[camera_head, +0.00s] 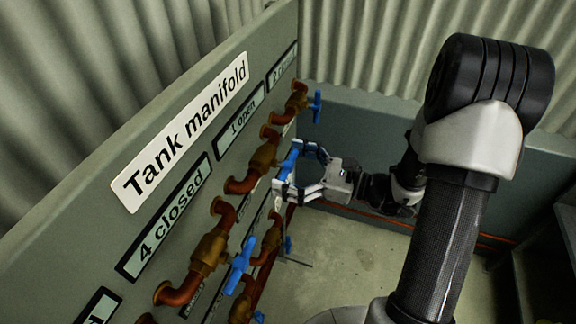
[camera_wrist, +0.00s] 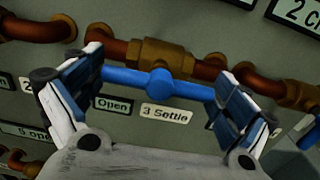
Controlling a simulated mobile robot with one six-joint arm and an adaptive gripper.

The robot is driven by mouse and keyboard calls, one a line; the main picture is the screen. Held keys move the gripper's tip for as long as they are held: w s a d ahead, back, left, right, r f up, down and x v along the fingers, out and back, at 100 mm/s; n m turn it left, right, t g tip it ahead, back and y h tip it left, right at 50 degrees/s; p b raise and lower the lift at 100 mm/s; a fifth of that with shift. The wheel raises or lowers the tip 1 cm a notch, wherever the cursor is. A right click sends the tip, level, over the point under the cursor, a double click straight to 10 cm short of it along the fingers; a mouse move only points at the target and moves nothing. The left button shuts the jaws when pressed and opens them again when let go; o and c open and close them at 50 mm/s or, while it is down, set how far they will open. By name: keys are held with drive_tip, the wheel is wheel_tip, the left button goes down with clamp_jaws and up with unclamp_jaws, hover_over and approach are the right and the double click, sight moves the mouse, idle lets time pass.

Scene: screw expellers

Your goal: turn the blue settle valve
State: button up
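The blue settle valve handle (camera_wrist: 160,83) is a bar across a brass valve body (camera_wrist: 163,53) on a copper pipe, with a "3 Settle" label (camera_wrist: 166,113) just below it in the wrist view. My gripper (camera_wrist: 160,76) is spread wide, with one finger at each end of the bar. The bar's ends are close to or against the finger pads; firm contact cannot be told. In the head view my gripper (camera_head: 287,168) reaches the panel from the right, around a blue handle (camera_head: 289,162) that it partly hides.
The grey "Tank manifold" panel (camera_head: 120,150) carries several similar valves. A blue handle (camera_head: 240,266) under "4 closed" is nearer, and another (camera_head: 316,106) is farther along. Copper pipes run close to my fingers. Open floor (camera_head: 345,265) lies right of the panel.

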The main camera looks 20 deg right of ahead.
drive_tip(key=shift+d, duration=0.1)
idle(0.3)
drive_tip(key=v, duration=1.2)
drive_tip(key=v, duration=0.8)
drive_tip(key=shift+p, duration=0.45)
